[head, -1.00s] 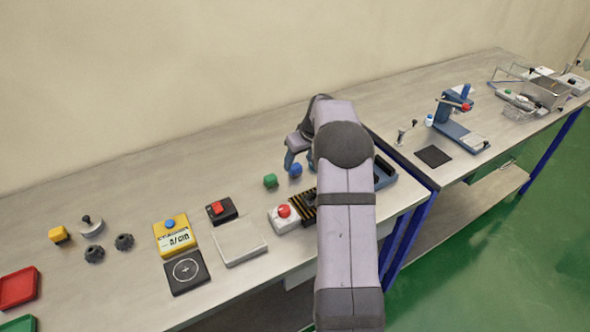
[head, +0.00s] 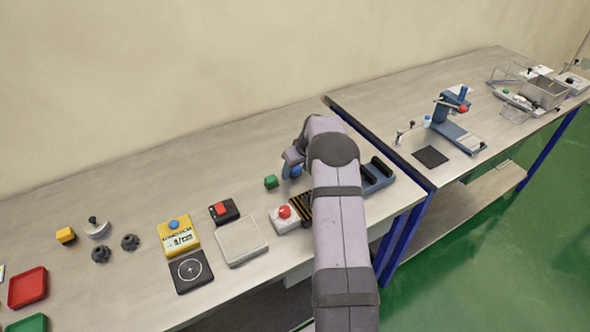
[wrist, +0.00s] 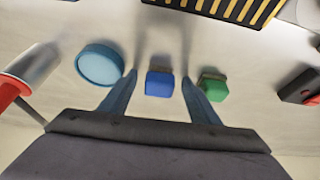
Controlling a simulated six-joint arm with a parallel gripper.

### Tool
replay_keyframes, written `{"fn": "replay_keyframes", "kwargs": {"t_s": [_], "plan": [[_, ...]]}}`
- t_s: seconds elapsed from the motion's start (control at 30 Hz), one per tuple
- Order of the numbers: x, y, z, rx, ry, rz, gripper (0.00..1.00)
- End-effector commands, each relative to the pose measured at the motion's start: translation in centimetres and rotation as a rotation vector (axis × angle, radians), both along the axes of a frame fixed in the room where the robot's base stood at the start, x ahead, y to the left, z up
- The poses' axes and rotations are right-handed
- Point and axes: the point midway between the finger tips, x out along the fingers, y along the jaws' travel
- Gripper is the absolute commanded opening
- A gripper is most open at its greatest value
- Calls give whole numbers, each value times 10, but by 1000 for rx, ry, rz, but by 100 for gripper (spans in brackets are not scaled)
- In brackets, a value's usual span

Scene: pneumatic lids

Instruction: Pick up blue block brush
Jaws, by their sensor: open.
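The blue block brush (wrist: 159,83) stands on the table in the wrist view, with a blue front and a greyish top edge. My gripper (wrist: 159,77) is open, one finger to each side of it, with a visible gap on both sides. I cannot tell whether the fingertips are down to its height. In the head view my gripper (head: 291,167) hides most of the blue block brush (head: 297,171). A similar green block (wrist: 213,87) stands just outside the right finger in the wrist view.
A light-blue round object (wrist: 100,64) lies close outside the left finger, with a silver cylinder (wrist: 30,65) farther left. A black-and-yellow striped piece (wrist: 225,8) is beyond. A black box with a red button (head: 223,210) stands to the left in the head view.

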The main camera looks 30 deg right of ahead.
Motion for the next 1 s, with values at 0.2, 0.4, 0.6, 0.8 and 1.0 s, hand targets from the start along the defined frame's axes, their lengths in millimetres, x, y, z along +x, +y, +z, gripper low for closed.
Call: {"fn": "replay_keyframes", "kwargs": {"t_s": [0.2, 0.4, 0.6, 0.8, 1.0], "plan": [[0, 0, 0, -1, -1, 0, 54], [0, 0, 0, -1, -1, 0, 12], [0, 0, 1, -1, -2, 0, 11], [1, -1, 8, -3, -5, 0, 11], [2, -1, 34, -4, -7, 0, 11]]}}
